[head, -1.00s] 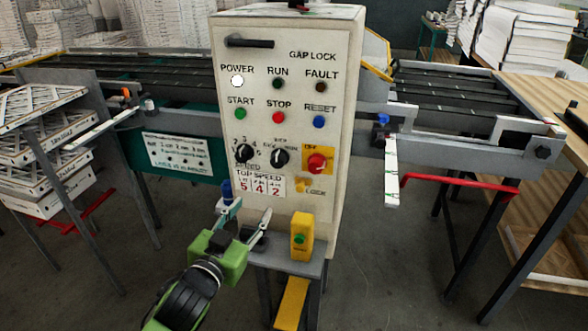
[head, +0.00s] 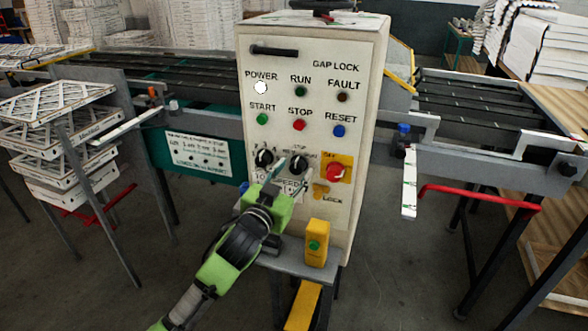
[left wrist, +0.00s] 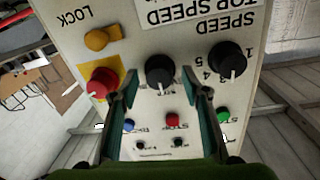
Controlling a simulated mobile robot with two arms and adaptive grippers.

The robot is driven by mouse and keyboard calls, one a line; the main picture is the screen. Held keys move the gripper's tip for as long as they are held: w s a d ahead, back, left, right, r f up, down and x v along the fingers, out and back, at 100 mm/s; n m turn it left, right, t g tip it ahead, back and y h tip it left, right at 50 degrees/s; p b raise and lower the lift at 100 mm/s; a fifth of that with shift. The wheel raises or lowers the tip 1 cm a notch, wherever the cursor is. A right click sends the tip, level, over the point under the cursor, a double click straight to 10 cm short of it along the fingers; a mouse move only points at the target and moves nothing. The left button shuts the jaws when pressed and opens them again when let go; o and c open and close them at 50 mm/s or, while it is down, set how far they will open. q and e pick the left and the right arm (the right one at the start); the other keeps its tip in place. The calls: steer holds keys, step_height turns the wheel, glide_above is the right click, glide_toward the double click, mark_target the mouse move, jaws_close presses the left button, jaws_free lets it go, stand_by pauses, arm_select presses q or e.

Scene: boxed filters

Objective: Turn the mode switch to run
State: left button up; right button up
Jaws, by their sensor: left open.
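The mode switch (head: 298,164) is a black round knob on the white control panel, right of the black speed knob (head: 264,158). In the upside-down left wrist view the mode switch (left wrist: 160,73) has its white mark pointing towards the lamps and buttons, the panel's upward side. My left gripper (head: 294,173) is open just in front of the panel. In the left wrist view its two fingertips (left wrist: 160,82) lie on either side of the mode switch, with gaps; contact cannot be seen. The fingers partly hide the labels around the switch. My right gripper is not in view.
The red knob (head: 335,172) on its yellow plate is close right of the mode switch. The start (head: 262,119), stop (head: 299,125) and reset (head: 338,131) buttons are above. A yellow button post (head: 316,244) stands below. The power lamp (head: 261,88) is white.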

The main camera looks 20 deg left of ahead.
arm_select(q)
steer(key=shift+w, duration=0.45)
steer(key=shift+c, duration=0.4)
steer(key=c, duration=1)
steer(key=shift+c, duration=0.2)
steer(key=m+p, duration=0.3)
steer(key=shift+r+m, duration=0.25)
steer(key=shift+m, duration=0.05)
steer(key=m+p, duration=0.2)
steer(key=m, duration=0.1)
steer(key=shift+d+f+m+p, duration=0.15)
steer(key=shift+m+p, duration=0.55)
steer(key=shift+m, duration=0.4)
steer(key=shift+g, duration=0.3)
